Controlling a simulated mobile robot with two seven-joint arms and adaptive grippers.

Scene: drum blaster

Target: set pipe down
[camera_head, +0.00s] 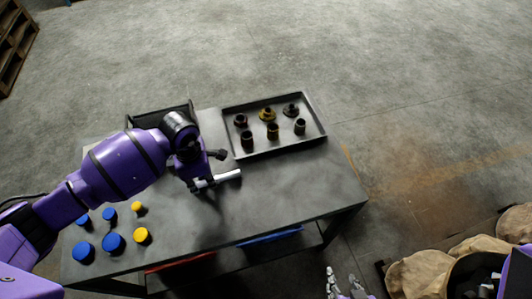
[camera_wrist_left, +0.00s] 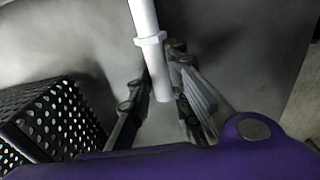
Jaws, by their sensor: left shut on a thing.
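A white pipe (camera_head: 228,175) with a collar is in my left gripper (camera_head: 203,184), low over the middle of the grey table (camera_head: 285,190). The pipe points right, roughly level, just in front of the tray. I cannot tell whether it touches the tabletop. In the left wrist view the pipe (camera_wrist_left: 145,18) runs down from the top edge, and its lower end is between the two fingers of my left gripper (camera_wrist_left: 160,88). My right gripper (camera_head: 345,287) is at the bottom edge, off the table, its fingers apart and nothing seen between them.
A grey tray (camera_head: 322,133) with several dark and brass fittings stands at the back right. Blue and yellow caps (camera_head: 113,243) stand at the front left. A black perforated basket (camera_wrist_left: 50,118) is beside my left gripper. The table's right part is clear. Sacks (camera_head: 420,274) are at the lower right.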

